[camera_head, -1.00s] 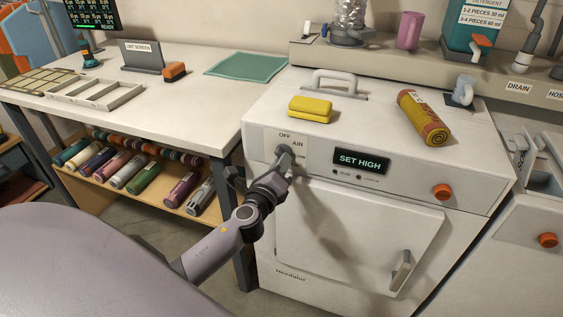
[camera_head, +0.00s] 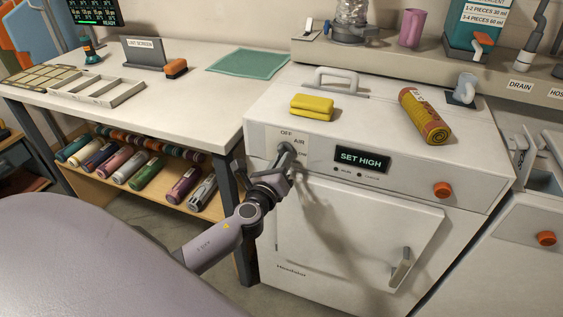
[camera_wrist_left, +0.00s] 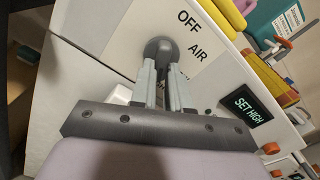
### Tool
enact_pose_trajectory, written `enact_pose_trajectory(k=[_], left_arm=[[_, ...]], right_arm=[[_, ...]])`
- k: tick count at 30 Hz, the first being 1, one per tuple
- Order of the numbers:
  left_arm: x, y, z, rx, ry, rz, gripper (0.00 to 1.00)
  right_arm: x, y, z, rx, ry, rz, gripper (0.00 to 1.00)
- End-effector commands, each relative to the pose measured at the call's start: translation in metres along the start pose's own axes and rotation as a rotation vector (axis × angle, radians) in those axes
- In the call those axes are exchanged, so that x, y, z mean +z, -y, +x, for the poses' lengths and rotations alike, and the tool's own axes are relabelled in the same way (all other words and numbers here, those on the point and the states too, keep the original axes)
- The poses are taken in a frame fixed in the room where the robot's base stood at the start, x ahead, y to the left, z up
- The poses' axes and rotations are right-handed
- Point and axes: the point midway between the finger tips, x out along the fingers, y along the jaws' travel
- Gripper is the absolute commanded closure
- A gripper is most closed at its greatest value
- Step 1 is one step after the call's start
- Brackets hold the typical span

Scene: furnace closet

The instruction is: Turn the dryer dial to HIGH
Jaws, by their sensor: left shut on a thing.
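The dryer (camera_head: 350,240) is a white box with a dial plate at the upper left of its front. The dial is a dark grey round knob (camera_wrist_left: 160,50) in the left wrist view, with OFF and AIR printed above and beside it; other labels are partly hidden by my fingers. My left gripper (camera_head: 286,153) is at the dial, and in the left wrist view its two fingers (camera_wrist_left: 166,72) are shut on the knob. The dial's pointer and setting cannot be read. A display (camera_head: 361,160) reads SET HIGH. My right gripper is not in view.
A yellow folded cloth (camera_head: 312,107), a metal handle (camera_head: 341,78) and a rolled yellow-and-red bundle (camera_head: 424,116) are on the dryer top. An orange button (camera_head: 442,189) and the door handle (camera_head: 401,267) are on its front. A white table (camera_head: 190,95) stands at left.

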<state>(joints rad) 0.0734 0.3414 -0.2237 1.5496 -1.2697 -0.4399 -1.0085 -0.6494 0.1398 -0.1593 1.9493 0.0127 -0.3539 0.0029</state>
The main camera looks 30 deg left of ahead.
Motion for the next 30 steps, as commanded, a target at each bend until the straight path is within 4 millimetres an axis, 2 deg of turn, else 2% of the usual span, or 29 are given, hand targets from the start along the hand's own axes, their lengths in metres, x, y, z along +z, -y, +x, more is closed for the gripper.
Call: enact_pose_trajectory(k=[3, 4, 6, 17, 30], left_arm=[[-0.001, -0.001, 0.0, 0.0, -0.001, 0.006, 1.0], [-0.001, -0.001, 0.0, 0.0, -0.001, 0.006, 0.74], [-0.001, -0.001, 0.0, 0.0, -0.001, 0.005, 0.58], [-0.001, 0.0, -0.004, 0.0, -0.001, 0.002, 0.58], [-0.002, -0.001, -0.059, 0.0, -0.002, 0.003, 0.58]], right_arm=[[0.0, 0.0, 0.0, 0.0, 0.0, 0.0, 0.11], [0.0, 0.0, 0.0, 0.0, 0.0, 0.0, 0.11], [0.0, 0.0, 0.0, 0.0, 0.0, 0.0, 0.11], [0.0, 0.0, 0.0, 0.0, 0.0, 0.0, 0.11], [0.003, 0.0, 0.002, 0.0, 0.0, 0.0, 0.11]])
